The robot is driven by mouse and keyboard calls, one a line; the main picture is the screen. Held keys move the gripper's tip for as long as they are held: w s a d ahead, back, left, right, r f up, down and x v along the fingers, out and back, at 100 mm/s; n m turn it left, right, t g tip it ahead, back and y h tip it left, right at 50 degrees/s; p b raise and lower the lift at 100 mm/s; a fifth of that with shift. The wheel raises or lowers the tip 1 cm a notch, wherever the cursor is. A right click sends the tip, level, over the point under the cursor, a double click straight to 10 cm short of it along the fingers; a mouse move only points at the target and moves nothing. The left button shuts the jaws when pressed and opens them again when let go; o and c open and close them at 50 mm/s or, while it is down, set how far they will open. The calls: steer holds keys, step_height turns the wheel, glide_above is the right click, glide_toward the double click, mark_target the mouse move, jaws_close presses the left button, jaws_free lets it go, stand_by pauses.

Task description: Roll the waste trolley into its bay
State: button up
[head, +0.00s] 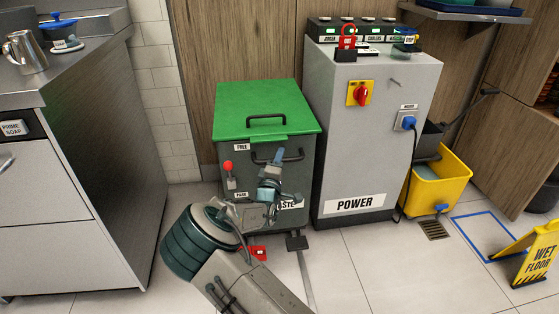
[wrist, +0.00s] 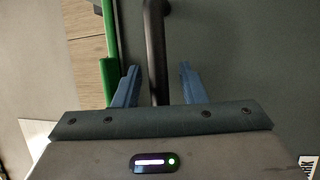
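The waste trolley (head: 232,150) is a dark grey bin with a green lid (head: 265,100), standing against the wood panel left of the power cabinet. Its front has a dark bar handle (head: 292,156), and a lever with a red knob (head: 228,166) raised near the FREE label, with PARK below. My gripper (head: 277,158) is at this front handle. In the wrist view, the handle bar (wrist: 155,50) runs between the blue fingers of my gripper (wrist: 158,85), which are open with gaps on both sides. My arm hides part of the trolley's lower front and the WASTE label.
A steel counter (head: 80,180) stands left. The grey power cabinet (head: 365,140) stands close on the trolley's right. A red piece (head: 257,253) and black pedal (head: 297,242) are at the trolley's foot. A yellow bucket (head: 440,185), blue floor outline (head: 470,245) and wet-floor sign (head: 535,255) are right.

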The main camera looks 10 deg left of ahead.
steer(key=p+v, duration=0.3)
steer(key=v, duration=1)
steer(key=shift+s+p, duration=0.4)
steer(key=w+d+r+m+g+p, duration=0.2)
steer(key=d+r+m+g+p, duration=0.5)
steer(key=d+r+p, duration=0.15)
steer(key=s+d+r+m+g+y+p, duration=0.2)
steer(key=s+r+p, duration=0.1)
steer(key=r+p, duration=0.3)
steer(key=s+d+r+m+g+y+p, duration=0.1)
steer(key=s+d+r+m+g+p, duration=0.15)
steer(key=r, duration=0.55)
steer(key=s+d+r+m+g+p, duration=0.1)
steer(key=s+d+r+p, duration=0.3)
steer(key=s+r, duration=0.4)
steer(key=s+d+r+m+g+p, duration=0.2)
steer(key=s+d+r+p, duration=0.3)
steer(key=s+r, duration=0.3)
steer(key=s+d+r+m+g+p, duration=0.1)
steer(key=s+d+r+g+p, duration=0.1)
steer(key=s+d+r+p, duration=0.2)
steer(key=s+r+p, duration=0.2)
steer(key=s+r, duration=0.2)
steer(key=r, duration=0.1)
steer(key=shift+s+d+r+h, duration=0.2)
steer(key=shift+s+r+h, duration=0.1)
steer(key=shift+r, duration=0.05)
